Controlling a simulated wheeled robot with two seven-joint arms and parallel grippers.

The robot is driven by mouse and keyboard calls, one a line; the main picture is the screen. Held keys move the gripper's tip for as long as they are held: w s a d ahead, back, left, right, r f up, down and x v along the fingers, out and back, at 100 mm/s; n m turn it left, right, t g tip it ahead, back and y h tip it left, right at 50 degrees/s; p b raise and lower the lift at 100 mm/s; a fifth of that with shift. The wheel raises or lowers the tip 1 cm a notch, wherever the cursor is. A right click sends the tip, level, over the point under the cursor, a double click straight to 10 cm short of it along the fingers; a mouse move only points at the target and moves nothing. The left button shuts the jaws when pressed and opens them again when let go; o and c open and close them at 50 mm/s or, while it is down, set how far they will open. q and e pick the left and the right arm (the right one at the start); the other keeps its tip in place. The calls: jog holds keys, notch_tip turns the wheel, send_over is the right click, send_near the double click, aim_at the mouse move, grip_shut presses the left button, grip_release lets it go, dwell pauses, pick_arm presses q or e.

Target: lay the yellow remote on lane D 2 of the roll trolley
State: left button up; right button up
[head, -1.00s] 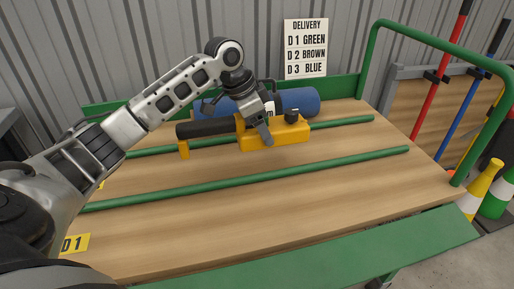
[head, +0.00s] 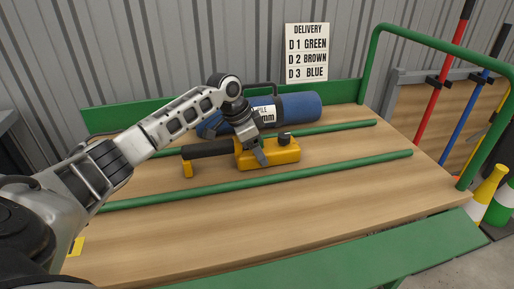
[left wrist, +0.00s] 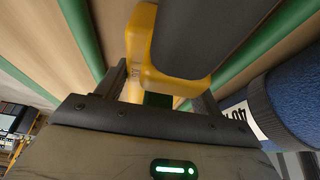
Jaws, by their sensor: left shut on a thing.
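The yellow remote (head: 283,155) has a boxy yellow body, a black knob on top and a long dark handle to the left. My left gripper (head: 258,157) is shut on its body from above. The remote appears low over the middle lane of the roll trolley (head: 330,205), between the two green rails. I cannot tell whether it touches the deck. In the left wrist view the yellow part (left wrist: 145,50) sits between my gripper's fingers (left wrist: 160,98), with green rails on both sides. My right gripper is not in view.
A blue roll (head: 300,105) lies in the back lane, close behind my gripper. The rear rail (head: 345,127) and near rail (head: 350,164) bound the middle lane. The near lane is bare. A delivery sign (head: 306,52) hangs on the wall. A green hoop (head: 440,35) rises at right.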

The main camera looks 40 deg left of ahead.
aim_at(242, 150)
pick_arm(q)
jog(key=o, duration=1.4)
jog(key=shift+f, duration=0.1)
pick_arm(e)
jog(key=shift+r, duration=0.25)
pick_arm(q)
jog(key=shift+r, duration=0.2)
jog(key=p+v, duration=0.2)
jog(key=v, duration=0.8)
jog(key=shift+r, duration=0.25)
jog(key=shift+s+a+r, duration=0.25)
jog(key=shift+r, duration=0.4)
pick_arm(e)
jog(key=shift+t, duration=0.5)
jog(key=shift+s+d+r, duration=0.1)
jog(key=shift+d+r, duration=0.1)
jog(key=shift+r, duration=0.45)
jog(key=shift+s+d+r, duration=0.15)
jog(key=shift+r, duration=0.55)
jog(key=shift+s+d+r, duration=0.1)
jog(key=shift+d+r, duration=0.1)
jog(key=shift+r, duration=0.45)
